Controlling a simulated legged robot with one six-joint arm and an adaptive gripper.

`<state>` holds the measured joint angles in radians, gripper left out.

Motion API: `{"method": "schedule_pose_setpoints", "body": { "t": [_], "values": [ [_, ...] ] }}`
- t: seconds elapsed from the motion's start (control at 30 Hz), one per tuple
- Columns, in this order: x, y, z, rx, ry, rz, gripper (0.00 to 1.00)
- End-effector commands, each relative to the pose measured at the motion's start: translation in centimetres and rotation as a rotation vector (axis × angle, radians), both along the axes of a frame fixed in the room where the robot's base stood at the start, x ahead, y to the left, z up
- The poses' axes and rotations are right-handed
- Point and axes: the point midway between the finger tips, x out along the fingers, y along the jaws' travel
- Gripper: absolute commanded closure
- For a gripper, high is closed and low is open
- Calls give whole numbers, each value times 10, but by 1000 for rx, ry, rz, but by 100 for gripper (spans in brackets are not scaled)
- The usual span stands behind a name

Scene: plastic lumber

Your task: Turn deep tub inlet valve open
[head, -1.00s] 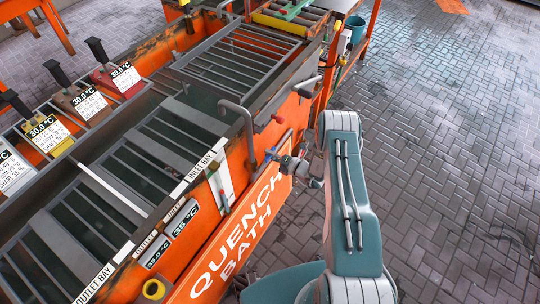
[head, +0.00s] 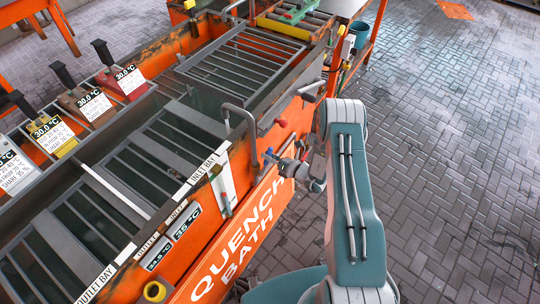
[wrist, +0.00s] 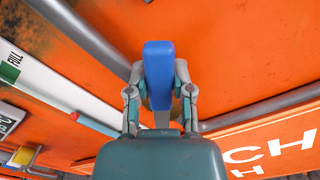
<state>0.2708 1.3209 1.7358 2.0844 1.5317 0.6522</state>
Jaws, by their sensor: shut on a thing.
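The blue valve handle (wrist: 158,75) stands between my gripper's two fingers in the wrist view, against the orange tub wall. My gripper (wrist: 159,92) is shut on it, with a finger on each side. In the head view the blue handle (head: 268,154) shows small at the tub's outer side, near the inlet bay end. My gripper (head: 291,167) is beside it, partly hidden by my arm. The valve body behind the handle is mostly hidden. A grey pipe (wrist: 85,35) runs up to the handle in the wrist view.
A red handle (head: 281,122) is on the tub wall just above. The quench bath sign (head: 238,238) lies close below my gripper. A white level gauge (wrist: 50,88) is to the left. Brick floor (head: 450,150) is open at right.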

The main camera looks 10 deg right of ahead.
Motion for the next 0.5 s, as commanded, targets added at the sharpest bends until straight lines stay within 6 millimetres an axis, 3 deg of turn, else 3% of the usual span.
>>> {"method": "schedule_pose_setpoints", "body": {
  "t": [0.5],
  "values": [
    [-7, 6, -1, -79, -62, 4, 100]
  ]
}}
